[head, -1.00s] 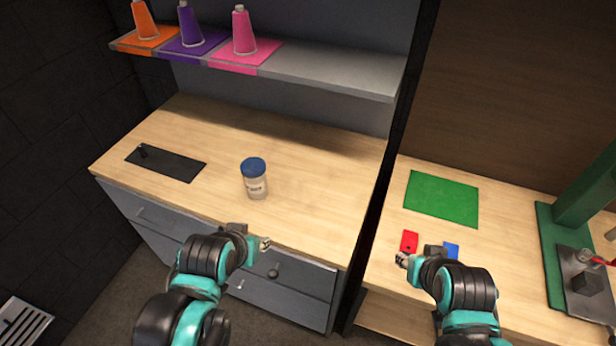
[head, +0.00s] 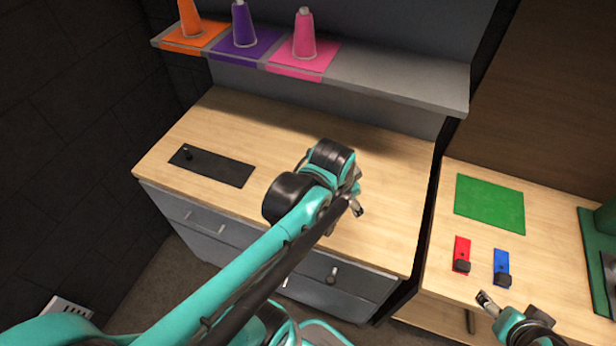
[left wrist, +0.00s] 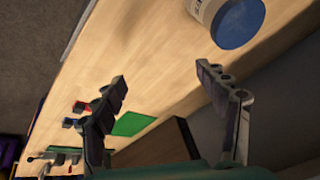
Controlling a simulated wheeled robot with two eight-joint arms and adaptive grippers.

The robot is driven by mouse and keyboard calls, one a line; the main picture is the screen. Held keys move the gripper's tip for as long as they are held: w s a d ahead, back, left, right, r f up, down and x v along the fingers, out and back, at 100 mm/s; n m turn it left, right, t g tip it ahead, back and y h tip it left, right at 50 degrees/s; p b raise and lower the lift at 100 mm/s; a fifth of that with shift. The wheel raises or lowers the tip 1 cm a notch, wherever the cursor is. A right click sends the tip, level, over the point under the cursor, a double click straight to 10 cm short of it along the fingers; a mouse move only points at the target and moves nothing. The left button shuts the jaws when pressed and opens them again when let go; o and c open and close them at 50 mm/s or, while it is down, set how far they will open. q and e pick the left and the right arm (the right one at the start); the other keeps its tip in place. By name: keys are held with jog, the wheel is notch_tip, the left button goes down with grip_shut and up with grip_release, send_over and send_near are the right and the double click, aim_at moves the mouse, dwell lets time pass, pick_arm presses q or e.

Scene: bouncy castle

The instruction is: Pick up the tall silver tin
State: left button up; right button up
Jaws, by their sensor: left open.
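A pale container with a blue lid (left wrist: 238,22) and dark lettering on its side is the only tin-like thing I see. It is at the top of the left wrist view, partly cut off by the frame edge. In the head view my left arm hides it. My left gripper (head: 356,200) is above the wooden counter in the head view. In the left wrist view the left gripper (left wrist: 162,82) has its fingers spread with nothing between them, and the container is beyond the right finger. My right gripper (head: 484,298) is low at the right, over the other bench's front.
The wooden counter (head: 225,130) carries a black plate (head: 212,168). A shelf (head: 400,85) above holds orange, purple and pink cones on mats. The right bench has a green mat (head: 490,203), a red piece (head: 461,250) and a blue piece (head: 501,262).

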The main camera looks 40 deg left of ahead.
pick_arm(q)
jog(key=w+a+f+m+g+p, duration=0.1)
jog(key=a+m, duration=0.1)
jog(key=a, duration=0.1)
jog(key=w+a+f+m+g+p, duration=0.1)
jog(key=a+m+g, duration=0.1)
jog(key=a, duration=0.2)
jog(key=w+a+f+m+g+p, duration=0.1)
jog(key=a+m+p, duration=0.1)
jog(key=a, duration=0.2)
jog(key=shift+w+a+f+h, duration=0.1)
jog(key=shift+w+f+h, duration=0.2)
jog(key=shift+w+f, duration=0.1)
jog(key=shift+s+a+f+m+g, duration=0.15)
jog(key=shift+a+f+m+g, duration=0.15)
jog(key=shift+f, duration=0.2)
notch_tip(320, 180, down, 8)
jog(key=b, duration=0.2)
jog(key=shift+s+r+b, duration=0.1)
jog(key=shift+b, duration=0.25)
jog(key=shift+r, duration=0.1)
jog(key=c, duration=1)
pick_arm(e)
notch_tip(320, 180, up, 3)
jog(key=shift+w+d+r, duration=0.1)
jog(key=shift+d, duration=0.05)
